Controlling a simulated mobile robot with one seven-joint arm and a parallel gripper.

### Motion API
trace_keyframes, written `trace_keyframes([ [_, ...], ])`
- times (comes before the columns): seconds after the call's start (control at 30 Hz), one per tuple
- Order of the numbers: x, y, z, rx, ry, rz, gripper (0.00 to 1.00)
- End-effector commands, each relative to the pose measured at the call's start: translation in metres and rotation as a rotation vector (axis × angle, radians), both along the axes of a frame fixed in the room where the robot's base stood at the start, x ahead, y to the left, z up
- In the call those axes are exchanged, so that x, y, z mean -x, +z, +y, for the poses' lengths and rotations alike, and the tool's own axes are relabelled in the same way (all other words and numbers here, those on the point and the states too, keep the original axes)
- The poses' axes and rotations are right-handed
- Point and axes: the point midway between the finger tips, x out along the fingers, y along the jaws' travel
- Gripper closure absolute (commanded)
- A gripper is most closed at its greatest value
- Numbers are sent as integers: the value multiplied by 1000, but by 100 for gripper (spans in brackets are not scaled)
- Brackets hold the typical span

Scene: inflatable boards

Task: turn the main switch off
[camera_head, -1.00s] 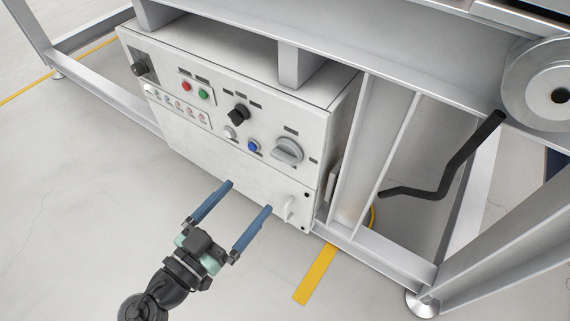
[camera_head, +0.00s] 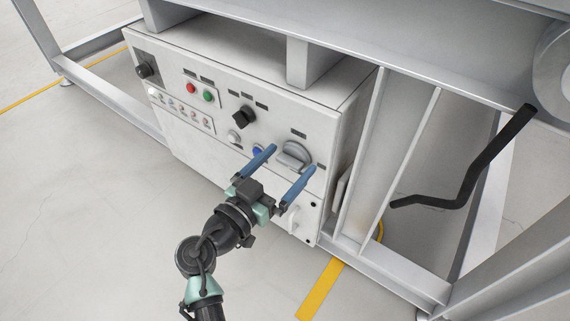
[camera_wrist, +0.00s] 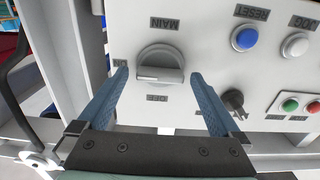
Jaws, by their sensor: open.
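The main switch (camera_head: 294,155) is a grey rotary knob with a bar handle on the white control panel (camera_head: 190,145). It also shows in the wrist view (camera_wrist: 160,66), upside down, with labels reading MAIN above it and OFF below it. A small label at its left is partly hidden by a finger. The bar lies roughly level in that view, crosswise to the OFF label. My gripper (camera_head: 292,158) is open and empty. Its blue fingertips stand on either side of the knob in the wrist view (camera_wrist: 159,73). Contact cannot be told.
A blue RESET button (camera_wrist: 244,38), a white button (camera_wrist: 295,46) and a black selector knob (camera_head: 243,117) are close by. Red (camera_head: 191,88) and green (camera_head: 208,96) buttons sit farther left. A black crank handle (camera_head: 468,175) and grey frame posts stand to the right.

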Motion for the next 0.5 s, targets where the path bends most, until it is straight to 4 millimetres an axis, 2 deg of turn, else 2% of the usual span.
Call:
trace_keyframes([
  [0.07, 0, 0, 0, 0, 0, 0, 2],
  [0.5, 0, 0, 0, 0, 0, 0, 81],
])
